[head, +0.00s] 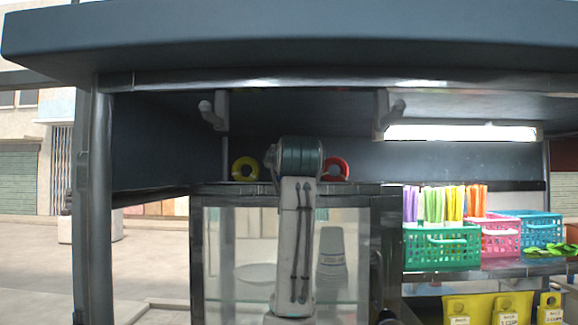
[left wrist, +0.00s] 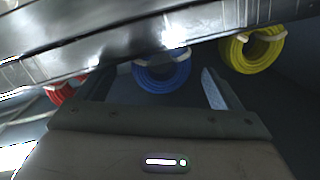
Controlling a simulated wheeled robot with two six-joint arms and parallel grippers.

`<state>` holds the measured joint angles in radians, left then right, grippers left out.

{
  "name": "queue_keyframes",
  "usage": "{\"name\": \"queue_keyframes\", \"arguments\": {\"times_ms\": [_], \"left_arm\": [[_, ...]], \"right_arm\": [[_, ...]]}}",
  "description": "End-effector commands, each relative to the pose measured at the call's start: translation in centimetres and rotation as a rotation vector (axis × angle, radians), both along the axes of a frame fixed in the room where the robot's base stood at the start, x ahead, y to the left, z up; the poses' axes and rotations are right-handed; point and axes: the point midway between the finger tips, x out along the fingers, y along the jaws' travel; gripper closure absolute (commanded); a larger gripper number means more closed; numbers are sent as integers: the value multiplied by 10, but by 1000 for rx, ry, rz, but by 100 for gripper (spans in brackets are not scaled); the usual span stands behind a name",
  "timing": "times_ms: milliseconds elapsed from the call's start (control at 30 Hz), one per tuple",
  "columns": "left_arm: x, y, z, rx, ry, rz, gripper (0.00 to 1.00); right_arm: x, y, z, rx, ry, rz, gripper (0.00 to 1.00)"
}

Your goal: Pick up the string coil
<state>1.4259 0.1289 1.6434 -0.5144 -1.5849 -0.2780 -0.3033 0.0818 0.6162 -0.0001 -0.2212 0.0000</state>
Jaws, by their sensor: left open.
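Three string coils show. A blue coil (left wrist: 165,83) lies between the open fingers of my left gripper (left wrist: 157,78) in the left wrist view, with its far side cut off by a dark glossy edge. I cannot tell whether the fingers touch it. A yellow coil (left wrist: 233,56) is to the right of the fingers and a red coil (left wrist: 63,94) to the left. In the head view the yellow coil (head: 236,171) and red coil (head: 343,171) stand either side of my arm, on top of the glass cabinet. There my arm hides the blue coil and the gripper. My right gripper is out of view.
The glass cabinet (head: 222,190) holds stacked cups (head: 332,255). Two hooks (head: 212,114) (head: 391,113) hang above the coils under the stall roof (head: 300,40). Green (head: 440,247), pink (head: 500,243) and blue baskets (head: 538,228) stand on the shelf at right.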

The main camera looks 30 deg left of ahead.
Motion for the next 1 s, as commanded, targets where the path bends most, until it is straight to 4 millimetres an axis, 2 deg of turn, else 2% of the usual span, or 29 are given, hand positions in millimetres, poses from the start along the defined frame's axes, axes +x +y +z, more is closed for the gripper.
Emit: {"name": "queue_keyframes", "arguments": {"times_ms": [67, 167, 433, 467, 600, 700, 1000], "left_arm": [[10, 8, 3, 0, 3, 3, 13], [18, 14, 1, -1, 3, 2, 13], [21, 16, -2, -1, -1, 0, 13], [21, 16, -2, -1, -1, 0, 15], [21, 16, -2, -1, -1, 0, 42], [21, 16, -2, -1, -1, 0, 59], [21, 16, -1, 0, -1, 0, 59]], "right_arm": [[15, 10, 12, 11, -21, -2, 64], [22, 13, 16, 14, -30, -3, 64], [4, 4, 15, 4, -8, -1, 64], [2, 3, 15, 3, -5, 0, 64], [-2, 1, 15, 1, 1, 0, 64], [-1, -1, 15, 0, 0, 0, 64], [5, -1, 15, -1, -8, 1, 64]]}}
